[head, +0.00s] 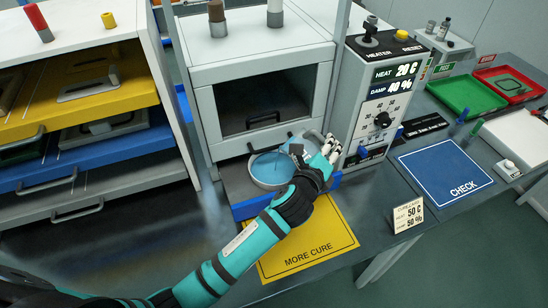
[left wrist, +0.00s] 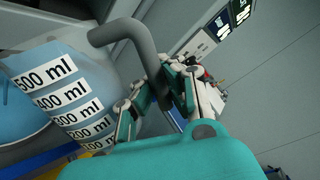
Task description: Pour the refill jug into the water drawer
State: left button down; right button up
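The water drawer (head: 243,209), with blue front trim, is pulled out below the chamber. A round basin (head: 268,170) with blue water sits in it. The refill jug (left wrist: 72,95) is pale blue, with a scale up to 500 ml, and fills the left of the left wrist view. Its grey handle (left wrist: 133,38) lies between the fingers of my left gripper (left wrist: 165,100), which look closed around it. In the head view my left gripper (head: 325,158) is at the basin's right. The jug is largely hidden there; I cannot tell its tilt or whether water flows. My right gripper is out of view.
The grey chamber (head: 262,100) with a dark window stands just behind the drawer. The heater panel (head: 380,105) reads 20 C and 40 %. A yellow MORE CURE mat (head: 310,245) lies in front, a blue CHECK mat (head: 445,172) to the right. Open shelves (head: 100,170) stand left.

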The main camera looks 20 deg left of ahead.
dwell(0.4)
pick_arm(q)
jog(key=d+f+m, duration=0.1)
jog(key=d+f+m+b, duration=0.1)
jog(key=m, duration=0.1)
jog(key=shift+s+d+f, duration=0.1)
jog(key=shift+s+f, duration=0.05)
jog(key=shift+s, duration=0.2)
jog(key=s+d+f+m+t+b, duration=0.1)
jog(key=d+f+m+b, duration=0.2)
jog(key=d+f+m, duration=0.2)
jog(key=shift+s+f+m+t+y+b, duration=0.3)
jog(key=shift+s+f+m+y, duration=0.1)
jog(key=shift+m, duration=0.8)
